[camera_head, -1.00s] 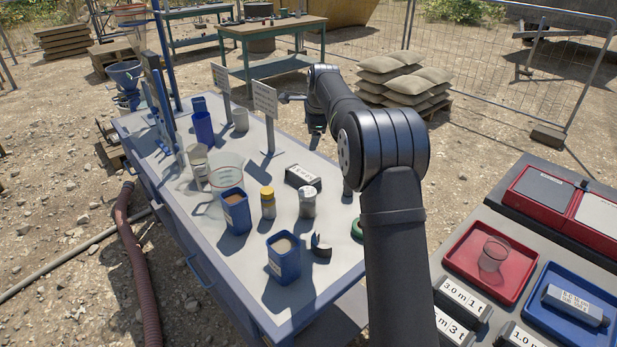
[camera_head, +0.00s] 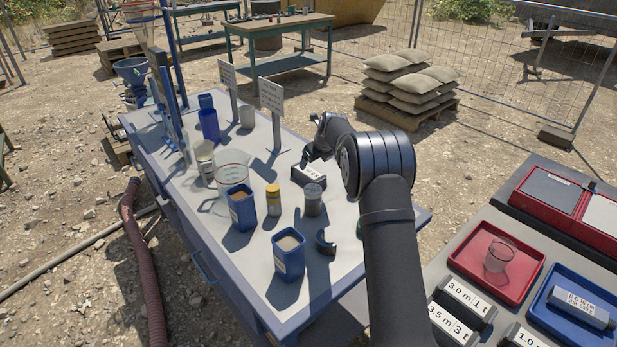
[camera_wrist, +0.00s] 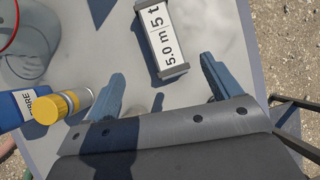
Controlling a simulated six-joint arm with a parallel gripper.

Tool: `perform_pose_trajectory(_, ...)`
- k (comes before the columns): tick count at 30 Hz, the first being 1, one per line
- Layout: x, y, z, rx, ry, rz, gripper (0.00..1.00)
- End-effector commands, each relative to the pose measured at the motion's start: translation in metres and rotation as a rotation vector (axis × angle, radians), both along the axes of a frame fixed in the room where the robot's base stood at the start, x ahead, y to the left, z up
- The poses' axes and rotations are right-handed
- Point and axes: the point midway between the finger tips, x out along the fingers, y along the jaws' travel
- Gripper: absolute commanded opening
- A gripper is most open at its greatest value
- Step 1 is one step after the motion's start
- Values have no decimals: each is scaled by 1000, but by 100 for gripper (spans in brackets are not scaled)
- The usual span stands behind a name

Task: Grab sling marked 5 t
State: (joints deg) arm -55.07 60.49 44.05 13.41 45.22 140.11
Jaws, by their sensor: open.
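The sling marked 5 t, a grey block with a white label (camera_wrist: 166,38), lies on the table ahead of my fingertips in the wrist view. Its label reads "5.0 m 5 t". In the head view the sling block (camera_head: 304,177) lies mid-table, with part of my arm close behind it. My gripper (camera_wrist: 162,76) is open and empty, its two blue fingers on either side of a bare patch of table. The block is apart from both fingers, roughly in line with the gap. The fingertips are hard to make out in the head view.
A grey jar (camera_head: 313,202), blue tubs (camera_head: 288,256) and a dark curved piece (camera_head: 325,243) stand nearby. Other labelled blocks (camera_head: 466,296) and a red tray (camera_head: 457,262) are on the right-hand table.

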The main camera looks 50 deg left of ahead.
Motion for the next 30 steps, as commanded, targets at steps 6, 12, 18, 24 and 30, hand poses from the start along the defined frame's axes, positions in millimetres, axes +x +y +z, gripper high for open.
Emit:
perform_pose_trajectory(6, 6, 19, -33, -1, 0, 1, 83)
perform_pose_trajectory(12, 9, 30, -50, -1, -1, 2, 83)
perform_pose_trajectory(18, 11, 34, -56, 0, -1, 2, 83)
perform_pose_trajectory(24, 17, 46, -76, 0, -2, 3, 83)
perform_pose_trajectory(30, 20, 56, -91, 1, -1, 3, 83)
